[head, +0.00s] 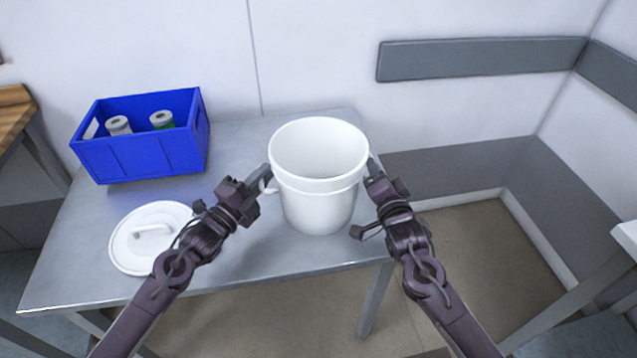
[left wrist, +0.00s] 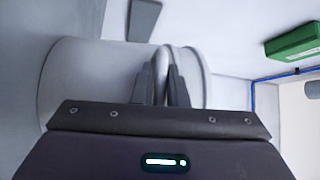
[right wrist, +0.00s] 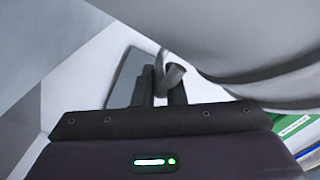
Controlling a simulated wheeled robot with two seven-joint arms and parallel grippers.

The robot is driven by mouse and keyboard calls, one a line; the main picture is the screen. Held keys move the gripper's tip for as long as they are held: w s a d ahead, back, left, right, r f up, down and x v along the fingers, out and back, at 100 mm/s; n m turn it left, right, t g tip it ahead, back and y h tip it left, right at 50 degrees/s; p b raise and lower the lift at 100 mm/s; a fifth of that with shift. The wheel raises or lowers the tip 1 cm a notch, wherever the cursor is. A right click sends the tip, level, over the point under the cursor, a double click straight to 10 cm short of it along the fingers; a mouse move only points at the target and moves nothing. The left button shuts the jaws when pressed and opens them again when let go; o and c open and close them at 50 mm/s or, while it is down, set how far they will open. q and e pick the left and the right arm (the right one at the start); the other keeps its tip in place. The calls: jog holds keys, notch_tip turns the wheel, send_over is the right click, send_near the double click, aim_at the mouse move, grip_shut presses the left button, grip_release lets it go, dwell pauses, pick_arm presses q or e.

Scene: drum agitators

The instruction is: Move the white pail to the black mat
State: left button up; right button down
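The white pail (head: 318,205) is upright and open-topped at the right end of the metal table. Whether its base touches the tabletop is not clear. My left gripper (head: 264,176) is at the pail's left side, its fingers closed around a white handle (left wrist: 161,70), as the left wrist view shows. My right gripper (head: 373,168) is at the pail's right side, its fingers closed around the other handle (right wrist: 172,76) in the right wrist view. No black mat is visible in these views.
The metal table (head: 250,255) also holds a blue crate (head: 145,158) with two rolls or cans at the back left, and a round white lid (head: 135,255) at the front left. Walls stand behind and right. Open floor (head: 480,245) lies right of the table.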

aim_at(273, 145)
pick_arm(q)
grip_shut()
jog(key=shift+r, duration=0.1)
pick_arm(e)
jog(key=shift+r, duration=0.15)
